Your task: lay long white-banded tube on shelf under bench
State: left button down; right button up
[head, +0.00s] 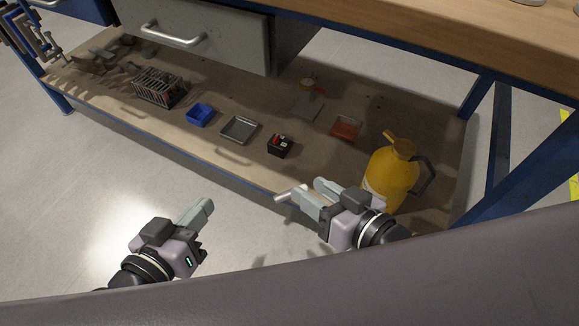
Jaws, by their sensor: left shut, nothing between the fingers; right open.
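The shelf (215,160) under the bench is a wide wooden board with a blue front edge. A pale, whitish tube-like piece (289,193) shows at the shelf's front edge, right by the fingertips of my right gripper (306,190). Only a short length of it is visible, and I cannot make out its bands. My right gripper is open, in front of the shelf; I cannot tell whether its fingers touch the piece. My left gripper (204,209) is shut and empty, over the floor in front of the shelf.
The shelf holds a wire basket (159,88), blue bin (200,115), grey tray (239,129), black box (280,146), reddish tray (346,129) and yellow jug (390,175). The jug stands close to my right gripper. A drawer cabinet (205,35) hangs above.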

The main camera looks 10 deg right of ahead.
aim_at(306, 168)
jog(key=i+j, duration=0.3)
jog(key=i+j+z, duration=0.15)
jog(key=j, duration=0.25)
jog(key=z, duration=0.4)
jog(key=j+z, duration=0.1)
jog(key=z, duration=0.75)
jog(key=j+z, duration=0.15)
jog(key=z, duration=0.65)
jog(key=i+z, duration=0.1)
